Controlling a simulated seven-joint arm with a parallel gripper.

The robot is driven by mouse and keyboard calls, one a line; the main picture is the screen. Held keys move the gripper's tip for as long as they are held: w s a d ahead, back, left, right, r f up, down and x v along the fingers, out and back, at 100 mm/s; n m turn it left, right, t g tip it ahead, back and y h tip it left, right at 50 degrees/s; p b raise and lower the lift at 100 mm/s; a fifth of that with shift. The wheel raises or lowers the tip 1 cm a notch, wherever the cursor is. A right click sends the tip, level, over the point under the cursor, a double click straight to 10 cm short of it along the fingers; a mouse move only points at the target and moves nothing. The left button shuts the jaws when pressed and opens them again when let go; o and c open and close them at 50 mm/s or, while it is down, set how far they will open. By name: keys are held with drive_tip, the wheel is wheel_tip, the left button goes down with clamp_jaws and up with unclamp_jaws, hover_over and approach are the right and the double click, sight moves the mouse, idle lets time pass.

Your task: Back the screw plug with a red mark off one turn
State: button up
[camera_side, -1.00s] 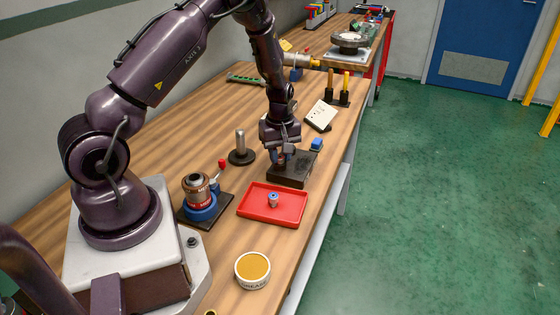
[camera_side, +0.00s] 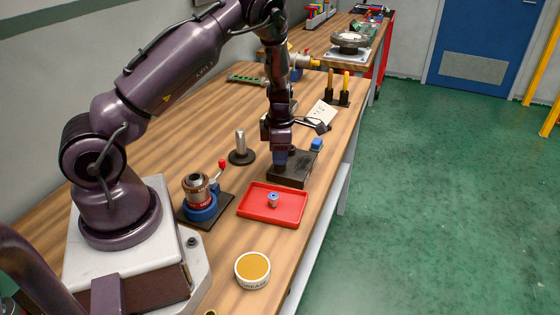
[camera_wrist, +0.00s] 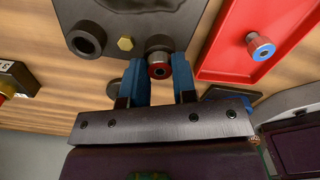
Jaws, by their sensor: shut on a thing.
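The screw plug with a red mark (camera_wrist: 159,66) is a grey cylinder with a red ring around a dark recess in its end. It sits at the edge of a dark block (camera_wrist: 88,12), which also shows in the side view (camera_side: 291,172). My gripper (camera_wrist: 161,76) is shut on this plug, with a blue finger on either side of it. In the side view my gripper (camera_side: 281,158) points down onto the block and hides the plug. How deep the plug sits in the block cannot be told.
A red tray (camera_side: 258,217) beside the block holds another plug (camera_side: 273,200) with a blue mark. The block has an open round hole (camera_wrist: 87,40) and a brass bolt (camera_wrist: 125,43). A post on a round base (camera_side: 241,150) and a blue vise (camera_side: 201,207) stand nearby.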

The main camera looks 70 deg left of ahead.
drive_tip(key=o, duration=0.9)
drive_tip(key=shift+c, duration=0.2)
